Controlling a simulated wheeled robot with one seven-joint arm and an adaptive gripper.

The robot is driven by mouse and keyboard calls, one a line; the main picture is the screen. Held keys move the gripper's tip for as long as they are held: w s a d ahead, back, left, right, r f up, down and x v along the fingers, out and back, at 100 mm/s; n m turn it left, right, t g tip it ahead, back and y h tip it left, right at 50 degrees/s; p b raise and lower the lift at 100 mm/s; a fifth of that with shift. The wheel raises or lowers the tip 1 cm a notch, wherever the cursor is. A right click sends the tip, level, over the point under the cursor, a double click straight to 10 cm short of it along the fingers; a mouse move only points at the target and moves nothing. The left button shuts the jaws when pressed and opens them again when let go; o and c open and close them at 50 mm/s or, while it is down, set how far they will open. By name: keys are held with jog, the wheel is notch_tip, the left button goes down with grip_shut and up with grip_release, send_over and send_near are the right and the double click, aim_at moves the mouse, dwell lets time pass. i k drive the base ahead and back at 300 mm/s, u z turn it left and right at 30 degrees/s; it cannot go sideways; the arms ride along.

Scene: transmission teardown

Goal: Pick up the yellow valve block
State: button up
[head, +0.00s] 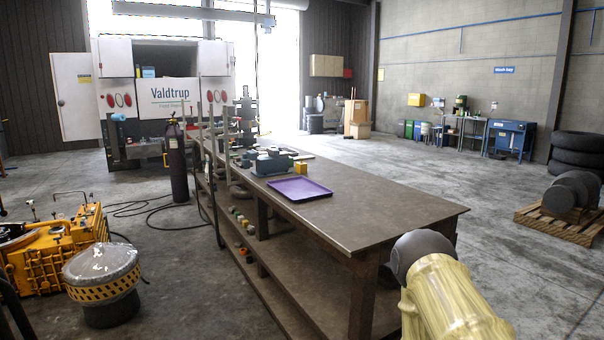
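A small yellow block (300,168), which looks like the valve block, sits on the workbench (385,212) just behind the purple tray (298,189). It is beside the right end of a green-grey machine part (268,162). The block is small in this view, so its details cannot be made out. Part of my arm shows at the bottom right, in front of the bench's near end. My gripper is not in view.
The bench top is bare from the tray to the near right corner. Its lower shelf holds several small parts (240,220). A dark gas cylinder (177,162), a yellow machine (58,250) and a striped drum (104,283) stand on the left. Open floor lies right of the bench.

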aim_at(301, 167)
jog(key=u, duration=0.65)
jog(key=i, duration=0.45)
jog(key=u, duration=0.7)
jog(key=i, duration=1.45)
jog(key=z, duration=0.9)
jog(key=i, duration=0.9)
jog(key=z, duration=0.8)
